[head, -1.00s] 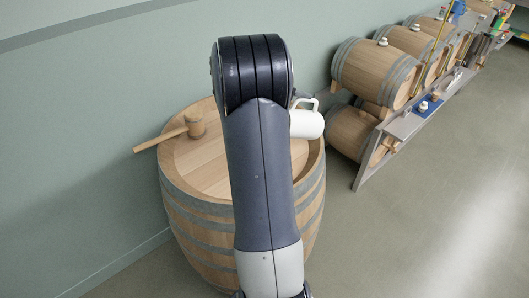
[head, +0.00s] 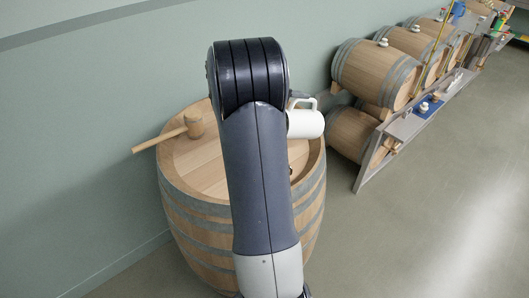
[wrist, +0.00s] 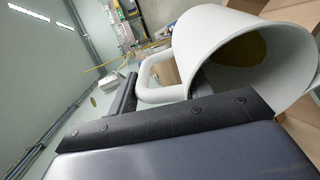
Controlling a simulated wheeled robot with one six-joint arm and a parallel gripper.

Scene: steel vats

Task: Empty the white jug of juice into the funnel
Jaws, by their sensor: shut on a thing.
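The white jug (head: 306,124) is held above the right part of the upright barrel's top in the head view. It lies nearly on its side, handle uppermost, its mouth end hidden behind my arm. In the wrist view the jug (wrist: 205,40) shows its open mouth, with a yellow-brown patch of juice (wrist: 243,48) inside. My gripper (wrist: 148,98) is shut on the jug's handle; in the head view it is mostly hidden behind my arm. I cannot make out the funnel in either view. Whether juice is flowing out cannot be seen.
The upright barrel (head: 190,205) stands against the green wall. A wooden mallet (head: 170,134) lies on its top at the left, handle over the edge. Several barrels (head: 375,72) lie on a rack at the right. The floor (head: 420,220) at front right is clear.

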